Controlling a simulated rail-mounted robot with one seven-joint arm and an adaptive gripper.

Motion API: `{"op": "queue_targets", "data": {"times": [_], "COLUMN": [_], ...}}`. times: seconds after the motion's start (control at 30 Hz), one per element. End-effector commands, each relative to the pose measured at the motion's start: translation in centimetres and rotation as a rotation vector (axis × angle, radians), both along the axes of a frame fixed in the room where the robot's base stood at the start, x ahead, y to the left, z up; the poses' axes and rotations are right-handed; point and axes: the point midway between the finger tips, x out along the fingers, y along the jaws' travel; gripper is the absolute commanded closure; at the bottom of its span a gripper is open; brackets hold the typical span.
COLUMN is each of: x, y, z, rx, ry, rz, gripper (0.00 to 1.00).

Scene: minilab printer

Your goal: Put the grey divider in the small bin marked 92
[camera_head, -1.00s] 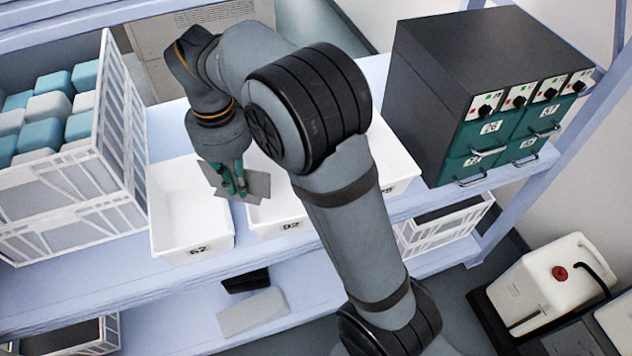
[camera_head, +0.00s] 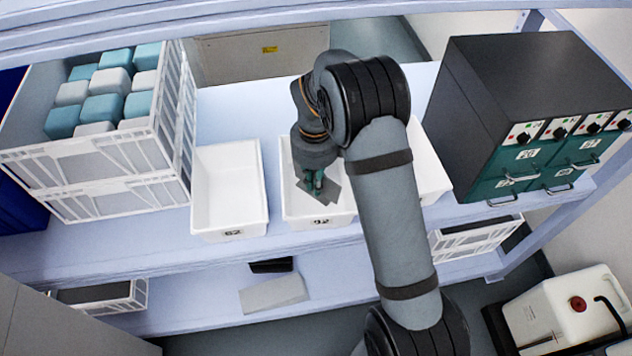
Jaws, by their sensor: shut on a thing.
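The grey divider (camera_head: 332,190) is a thin flat plate. My gripper (camera_head: 314,186) is shut on it, with green-tipped fingers pointing down. In the head view the divider is over the front part of the small white bin marked 92 (camera_head: 289,205). I cannot tell how high it is above the bin floor or whether it touches the bin. My arm hides the right part of this bin.
A white bin marked 62 (camera_head: 229,232) stands empty to the left. Another white bin (camera_head: 428,165) is partly behind my arm. A crate of blue and grey blocks (camera_head: 178,150) is at left, a dark drawer cabinet (camera_head: 480,120) at right.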

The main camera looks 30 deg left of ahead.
Motion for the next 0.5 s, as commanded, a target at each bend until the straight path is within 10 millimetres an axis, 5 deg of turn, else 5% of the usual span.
{"op": "queue_targets", "data": {"times": [0.47,0.5], "x": [0.03,0.03], "y": [0.01,0.01], "z": [-1.0,-0.9], "rx": [0.001,0.001], "ry": [-0.001,-0.001], "rz": [0.0,0.0], "gripper": [1.0,0.9]}}
